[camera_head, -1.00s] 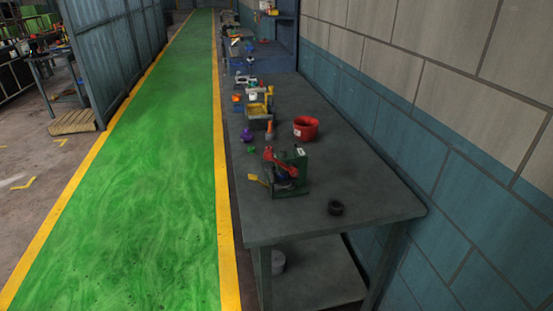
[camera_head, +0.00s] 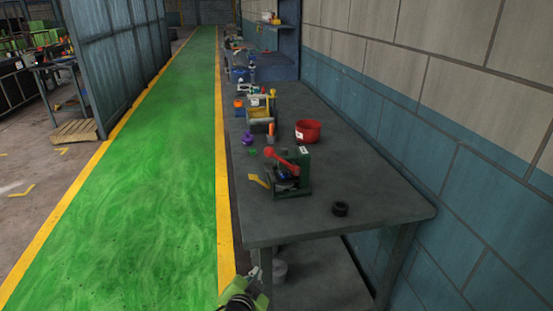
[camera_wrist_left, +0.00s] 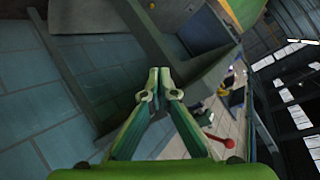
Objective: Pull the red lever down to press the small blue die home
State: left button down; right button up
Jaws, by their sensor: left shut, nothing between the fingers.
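The red lever (camera_head: 285,160) slants up to a round red knob at its left end, mounted on a green press (camera_head: 304,172) on the grey workbench. A small blue thing (camera_head: 284,172) sits under the lever inside the press; I cannot tell if it is the die. My left gripper (camera_head: 256,272) is low at the bottom of the head view, in front of the bench and well short of the press. The left wrist view shows its green fingers (camera_wrist_left: 159,80) shut and empty, and a red knob-like thing (camera_wrist_left: 229,142) beyond them. My right gripper is not in view.
The workbench (camera_head: 350,215) has a clear front area except for a black ring (camera_head: 340,209). A red bin (camera_head: 307,131), a purple object (camera_head: 247,137) and a yellow machine (camera_head: 261,117) stand behind the press. A wall borders the right; the green floor lane is free.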

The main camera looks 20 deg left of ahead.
pick_arm(q)
jog(key=w+r+m+t, duration=0.2)
jog(key=w+r+t, duration=0.1)
jog(key=r, duration=0.5)
jog(key=w+d+r+m+t, duration=0.1)
jog(key=w+r+m+t, duration=0.1)
jog(key=w+r, duration=0.4)
jog(key=w+d+r+m+t, duration=0.1)
jog(key=w+r+t, duration=0.3)
jog(key=r, duration=0.8)
jog(key=shift+w+m+b, duration=0.3)
jog(key=shift+w+m, duration=0.2)
jog(key=shift+w, duration=0.05)
jog(key=shift+r, duration=0.1)
